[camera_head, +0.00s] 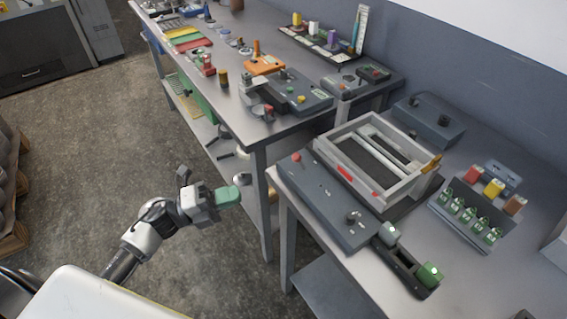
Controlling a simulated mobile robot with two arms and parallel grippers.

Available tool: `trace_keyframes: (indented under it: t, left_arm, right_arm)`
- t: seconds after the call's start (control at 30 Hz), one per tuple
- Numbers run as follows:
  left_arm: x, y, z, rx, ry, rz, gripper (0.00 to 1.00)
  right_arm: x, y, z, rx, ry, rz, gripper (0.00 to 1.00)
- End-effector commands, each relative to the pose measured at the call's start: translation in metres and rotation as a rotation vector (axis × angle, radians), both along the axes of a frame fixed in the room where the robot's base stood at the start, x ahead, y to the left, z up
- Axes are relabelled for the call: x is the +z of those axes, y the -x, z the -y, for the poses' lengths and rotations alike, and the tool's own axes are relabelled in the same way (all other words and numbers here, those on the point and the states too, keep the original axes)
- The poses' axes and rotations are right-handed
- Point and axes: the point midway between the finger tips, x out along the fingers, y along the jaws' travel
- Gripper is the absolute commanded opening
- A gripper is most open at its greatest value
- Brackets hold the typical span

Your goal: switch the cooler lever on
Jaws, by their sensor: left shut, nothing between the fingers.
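My left gripper (228,196), with green fingertips, is shut and empty in the head view. It hangs over the floor in front of the gap between the two tables, left of the near right table and apart from it. On that table a dark grey control box (322,205) carries a red button (296,157), small switches and a black knob (351,217). A pale open frame (345,152) stands behind it, with a yellow-orange lever-like piece (432,163) at its right side. I cannot tell which part is the cooler lever. My right gripper is out of view.
A rack of green-topped vials (466,213) stands right of the frame, and a dark box with knobs (429,120) behind it. A black tray with green pieces (407,262) lies at the front edge. The longer table (196,96) is crowded.

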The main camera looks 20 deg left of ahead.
Motion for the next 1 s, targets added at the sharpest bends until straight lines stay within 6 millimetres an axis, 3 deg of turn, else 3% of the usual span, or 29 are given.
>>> trace_keyframes:
  t: [0.27, 0.73, 1.0]
  left_arm:
    - [0.004, -0.006, 0.009, 0.001, 0.004, 0.0, 0.0]
    - [0.024, -0.057, 0.086, 0.002, 0.006, -0.001, 0.0]
    - [0.026, -0.089, 0.089, 0.003, 0.003, -0.002, 0.0]
  right_arm:
    - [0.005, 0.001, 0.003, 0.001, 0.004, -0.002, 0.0]
    - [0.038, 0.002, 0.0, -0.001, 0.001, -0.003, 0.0]
    - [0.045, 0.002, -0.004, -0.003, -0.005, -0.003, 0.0]
